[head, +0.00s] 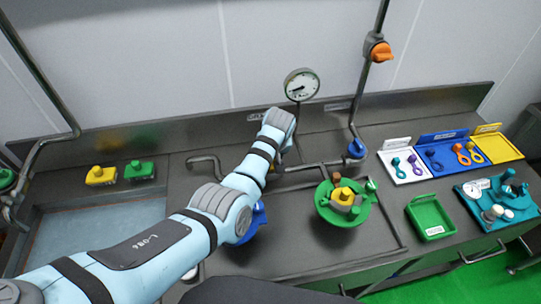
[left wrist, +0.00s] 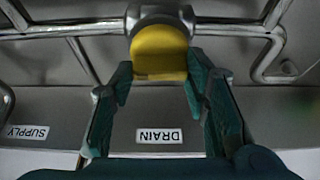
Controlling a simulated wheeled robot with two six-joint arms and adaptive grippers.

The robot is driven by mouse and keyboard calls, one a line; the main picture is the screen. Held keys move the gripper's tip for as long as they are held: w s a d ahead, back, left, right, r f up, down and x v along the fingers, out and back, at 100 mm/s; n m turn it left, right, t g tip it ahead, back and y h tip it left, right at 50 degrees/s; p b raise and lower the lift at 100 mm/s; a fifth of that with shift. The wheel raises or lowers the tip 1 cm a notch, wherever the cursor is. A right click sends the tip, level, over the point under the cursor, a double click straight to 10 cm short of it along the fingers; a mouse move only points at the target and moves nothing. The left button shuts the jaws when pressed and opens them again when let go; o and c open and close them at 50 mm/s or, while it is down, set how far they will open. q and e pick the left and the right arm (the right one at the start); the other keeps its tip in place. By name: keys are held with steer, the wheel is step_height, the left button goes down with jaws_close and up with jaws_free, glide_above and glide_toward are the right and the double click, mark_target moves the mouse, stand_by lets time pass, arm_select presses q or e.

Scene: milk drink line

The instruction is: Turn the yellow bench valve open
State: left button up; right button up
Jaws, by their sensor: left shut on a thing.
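In the left wrist view the yellow bench valve (left wrist: 159,54) sits on a metal pipe, above a label reading DRAIN (left wrist: 160,135). My left gripper (left wrist: 159,78) has its two green fingers on either side of the yellow handle, shut on it. In the head view my left arm reaches across the bench to the pipework at the back, and its wrist hides the gripper and most of the valve. My right gripper is not in view.
A SUPPLY label (left wrist: 27,132) lies left of DRAIN. A round gauge (head: 301,85) stands behind the pipes. A green bowl (head: 325,212) with coloured parts is right of my arm. A green tray (head: 431,231) and teal tray (head: 525,213) are further right. A sink basin (head: 75,235) is left.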

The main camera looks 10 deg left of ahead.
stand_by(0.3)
arm_select(q)
steer(key=o, duration=1.1)
steer(key=shift+o, duration=0.2)
steer(key=shift+r, duration=0.1)
step_height(320, 180, up, 10)
